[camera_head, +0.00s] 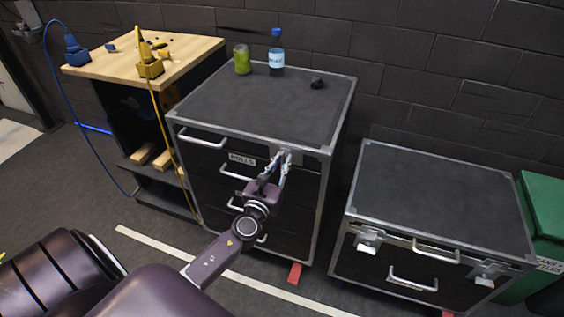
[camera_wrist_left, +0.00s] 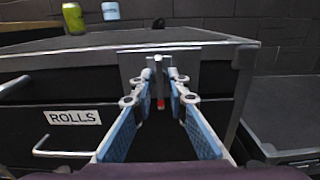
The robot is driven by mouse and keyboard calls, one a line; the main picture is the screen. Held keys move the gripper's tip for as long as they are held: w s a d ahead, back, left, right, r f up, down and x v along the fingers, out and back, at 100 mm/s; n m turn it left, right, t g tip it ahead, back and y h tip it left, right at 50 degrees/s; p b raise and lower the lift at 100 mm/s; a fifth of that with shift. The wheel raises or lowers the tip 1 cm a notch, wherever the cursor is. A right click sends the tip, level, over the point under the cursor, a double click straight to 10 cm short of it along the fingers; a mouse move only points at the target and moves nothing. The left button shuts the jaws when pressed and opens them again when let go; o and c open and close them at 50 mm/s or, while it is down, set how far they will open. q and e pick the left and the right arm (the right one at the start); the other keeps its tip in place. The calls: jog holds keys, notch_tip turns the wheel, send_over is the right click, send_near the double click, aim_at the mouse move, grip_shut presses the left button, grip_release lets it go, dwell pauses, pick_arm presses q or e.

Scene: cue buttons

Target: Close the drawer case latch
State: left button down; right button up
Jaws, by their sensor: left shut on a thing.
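The drawer case (camera_head: 262,105) stands in the middle of the head view, dark with grey metal edges. Its latch is at the top right of its front, under the lid edge. In the left wrist view the latch (camera_wrist_left: 158,66) shows as a grey plate with an upright lever and a small red part. My left gripper (camera_head: 283,162) reaches the latch from the front. In the left wrist view its blue-padded fingers (camera_wrist_left: 159,94) close on the lever from both sides. The fingertips partly hide the latch. My right gripper is not in view.
A green can (camera_head: 242,59), a bottle (camera_head: 276,54) and a small dark object (camera_head: 317,83) stand on the case. A wooden-topped bench (camera_head: 180,62) is at left, with cables hanging down. A lower case (camera_head: 438,195) and green bin (camera_head: 543,215) are at right.

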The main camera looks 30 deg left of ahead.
pick_arm(q)
jog(key=shift+n, duration=0.3)
jog(key=n+b, duration=0.2)
jog(key=n, duration=0.1)
jog(key=shift+f+n, duration=0.1)
jog(key=shift+n, duration=0.3)
jog(key=n+b, duration=0.1)
jog(key=n, duration=0.3)
jog(key=shift+n, duration=0.3)
jog(key=n+b, duration=0.1)
jog(key=n, duration=0.7)
jog(key=shift+d+n, duration=0.1)
jog(key=shift+n, duration=0.5)
